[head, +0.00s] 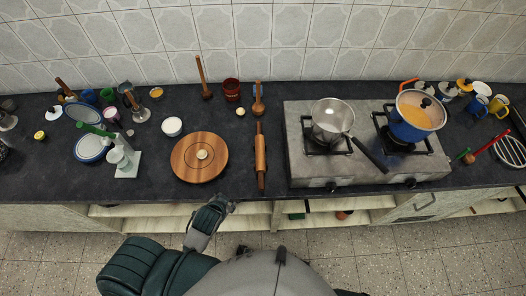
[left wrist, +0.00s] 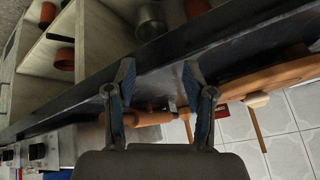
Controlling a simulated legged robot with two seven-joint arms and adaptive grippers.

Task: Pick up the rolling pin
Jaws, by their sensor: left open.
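The wooden rolling pin (head: 261,158) lies on the dark counter between the round wooden board and the stove, its length running from the counter's back toward its front edge. My left gripper (head: 223,204) is just off the counter's front edge, left of and nearer than the pin, and apart from it. In the left wrist view my left gripper (left wrist: 158,68) is open and empty, and the rolling pin (left wrist: 150,118) shows beyond and between its fingers, partly hidden by them. My right gripper is not in view.
The round board (head: 187,164) with a dough ball (head: 202,154) is left of the pin. The stove (head: 300,165), with a steel pan (head: 331,115) and a blue pot (head: 408,128), is right. A wooden masher (head: 258,104) stands behind the pin. Open shelves (head: 340,203) run below the counter.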

